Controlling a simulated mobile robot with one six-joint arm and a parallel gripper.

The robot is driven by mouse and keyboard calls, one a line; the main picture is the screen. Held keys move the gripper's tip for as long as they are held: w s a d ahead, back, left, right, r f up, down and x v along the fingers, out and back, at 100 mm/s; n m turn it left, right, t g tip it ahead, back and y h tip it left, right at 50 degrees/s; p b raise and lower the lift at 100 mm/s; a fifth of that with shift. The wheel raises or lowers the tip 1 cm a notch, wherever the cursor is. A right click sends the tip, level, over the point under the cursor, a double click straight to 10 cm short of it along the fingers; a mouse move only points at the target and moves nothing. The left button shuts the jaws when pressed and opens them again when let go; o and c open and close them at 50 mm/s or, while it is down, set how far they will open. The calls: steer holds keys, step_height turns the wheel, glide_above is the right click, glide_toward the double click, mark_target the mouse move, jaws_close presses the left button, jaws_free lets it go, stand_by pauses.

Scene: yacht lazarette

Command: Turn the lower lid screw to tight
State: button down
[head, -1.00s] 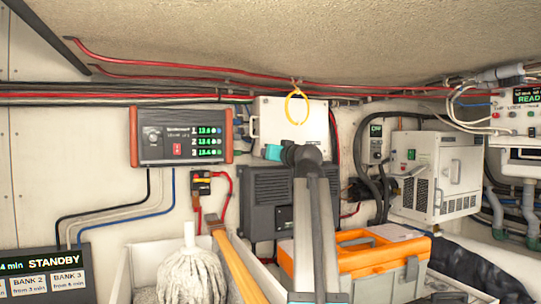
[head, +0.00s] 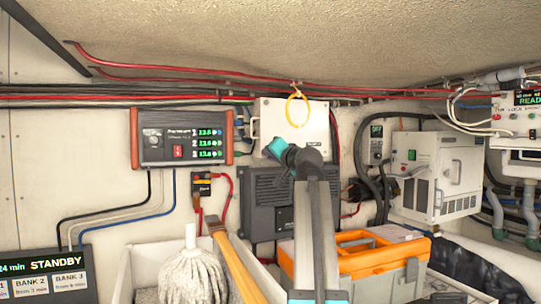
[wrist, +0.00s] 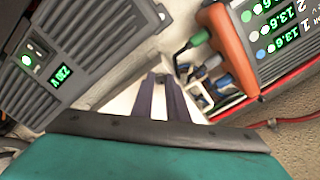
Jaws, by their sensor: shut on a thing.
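The white lid box (head: 307,128) is on the wall at the middle of the head view, with a latch or handle on its left side. My gripper (wrist: 160,78) reaches the white lid in the wrist view, its two dark fingers close together. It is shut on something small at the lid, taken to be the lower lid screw. The screw itself is hidden by the fingers, so its angle cannot be read. In the head view the teal part of my gripper (head: 277,148) is tilted at the box's lower left, and my arm covers the area below it.
A charger with green digits (head: 182,137) hangs close on the left; its orange edge shows near my gripper in the wrist view (wrist: 228,45). A dark ribbed unit (head: 263,195) sits just below the box. A yellow ring (head: 291,108) hangs in front of the box. Red cables run above.

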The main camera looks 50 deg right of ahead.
steer(key=shift+d+r, duration=0.1)
steer(key=shift+r, duration=0.05)
steer(key=c, duration=1.7)
jaws_free()
steer(key=shift+s, duration=0.1)
steer(key=shift+c, duration=0.2)
steer(key=b+v, duration=0.3)
steer(key=v, duration=1)
steer(key=shift+s, duration=0.35)
